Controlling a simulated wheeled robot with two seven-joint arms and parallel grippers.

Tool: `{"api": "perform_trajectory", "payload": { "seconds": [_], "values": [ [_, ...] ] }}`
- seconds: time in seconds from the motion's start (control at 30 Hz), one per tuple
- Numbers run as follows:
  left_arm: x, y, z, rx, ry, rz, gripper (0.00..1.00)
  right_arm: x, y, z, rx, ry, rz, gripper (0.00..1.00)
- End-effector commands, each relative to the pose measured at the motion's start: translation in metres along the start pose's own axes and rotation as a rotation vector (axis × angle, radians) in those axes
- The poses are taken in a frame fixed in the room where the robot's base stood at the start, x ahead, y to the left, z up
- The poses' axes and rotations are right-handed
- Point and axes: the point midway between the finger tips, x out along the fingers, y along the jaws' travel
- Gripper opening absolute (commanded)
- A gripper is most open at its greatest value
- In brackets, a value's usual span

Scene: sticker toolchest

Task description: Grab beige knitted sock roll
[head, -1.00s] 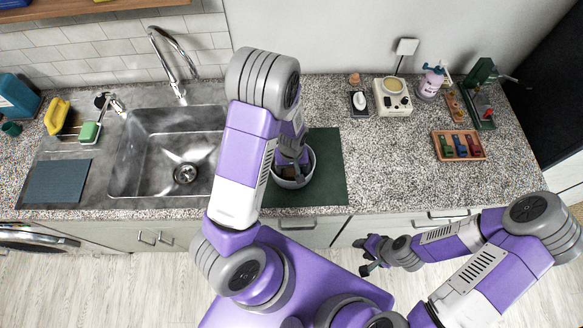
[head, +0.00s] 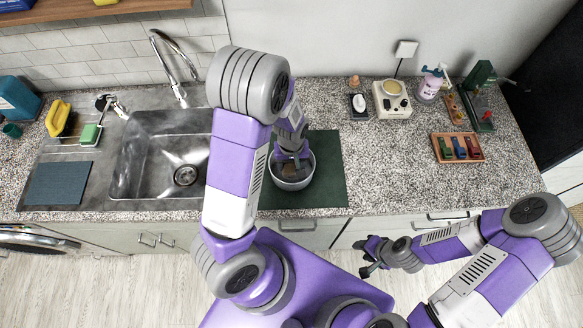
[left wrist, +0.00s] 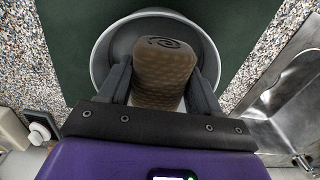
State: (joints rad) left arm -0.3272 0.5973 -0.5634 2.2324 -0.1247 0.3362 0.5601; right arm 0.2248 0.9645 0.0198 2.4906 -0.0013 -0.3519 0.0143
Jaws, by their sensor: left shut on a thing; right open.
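The beige knitted sock roll (left wrist: 162,75) shows in the left wrist view as a brown, ribbed roll with a spiral end. It is between the two dark fingers of my left gripper (left wrist: 160,88), which is shut on it. The roll is over or inside a grey round bowl (left wrist: 105,50); I cannot tell whether it touches the bottom. In the head view my left gripper (head: 292,160) reaches down into the bowl (head: 294,184), and the roll is mostly hidden. My right gripper (head: 368,258) is open and empty in front of the counter.
The bowl stands on a dark green mat (head: 328,170) on the speckled counter. A sink (head: 150,165) is at the left. A wooden tray (head: 440,150) with several coloured items, a white device (head: 392,100) and bottles stand at the right.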

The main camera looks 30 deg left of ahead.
Motion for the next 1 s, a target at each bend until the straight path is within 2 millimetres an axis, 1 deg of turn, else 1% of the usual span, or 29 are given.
{"api": "perform_trajectory", "payload": {
  "seconds": [0.03,0.1,0.2,0.3,0.73,1.0],
  "values": [
    [-0.014,0.001,-0.001,0.001,0.004,0.005,0.33,-0.003,-0.001,0.000,0.000,0.000,0.000,0.43],
    [-0.027,0.001,0.000,0.000,0.003,0.004,0.33,-0.005,-0.002,0.000,0.000,0.000,0.000,0.43],
    [-0.041,0.001,0.000,0.000,0.002,0.002,0.33,-0.007,-0.003,0.000,0.000,0.000,0.000,0.43],
    [-0.051,0.001,0.000,0.001,0.001,0.001,0.33,-0.009,-0.003,0.000,0.000,0.000,0.000,0.43],
    [-0.073,0.000,0.000,0.000,-0.001,0.000,0.33,-0.027,-0.010,0.001,0.000,0.000,0.000,0.43],
    [-0.075,0.000,0.000,0.000,-0.001,0.000,0.33,-0.029,-0.011,0.001,0.000,0.000,0.000,0.43]
  ]
}}
